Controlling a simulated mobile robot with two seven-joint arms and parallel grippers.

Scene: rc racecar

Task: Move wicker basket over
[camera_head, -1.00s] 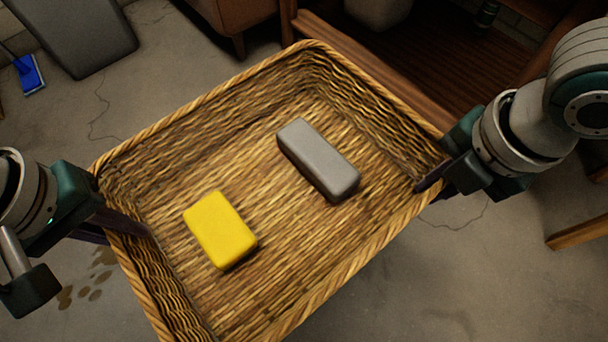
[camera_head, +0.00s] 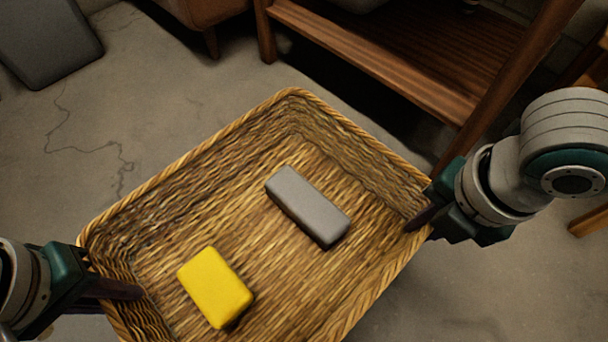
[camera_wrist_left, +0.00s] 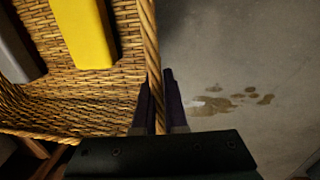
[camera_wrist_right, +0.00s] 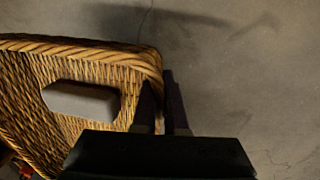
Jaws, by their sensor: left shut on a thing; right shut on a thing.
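The wicker basket (camera_head: 330,122) is held between my two grippers above the concrete floor, with a yellow block (camera_head: 215,288) and a grey block (camera_head: 307,207) lying in it. My left gripper (camera_head: 112,288) is shut on the basket's left wall. In the left wrist view its fingers (camera_wrist_left: 160,105) straddle the rim. My right gripper (camera_head: 422,212) is shut on the basket's right wall. In the right wrist view its fingers (camera_wrist_right: 164,105) straddle the wall near a corner. The basket's near corner is cut off in the head view.
A wooden shelf unit (camera_head: 400,60) stands just beyond the basket at upper right. A dark grey panel (camera_head: 45,40) is at upper left, and a brown cabinet (camera_head: 205,12) stands at the top. Cracked concrete floor (camera_head: 150,110) is clear at the left.

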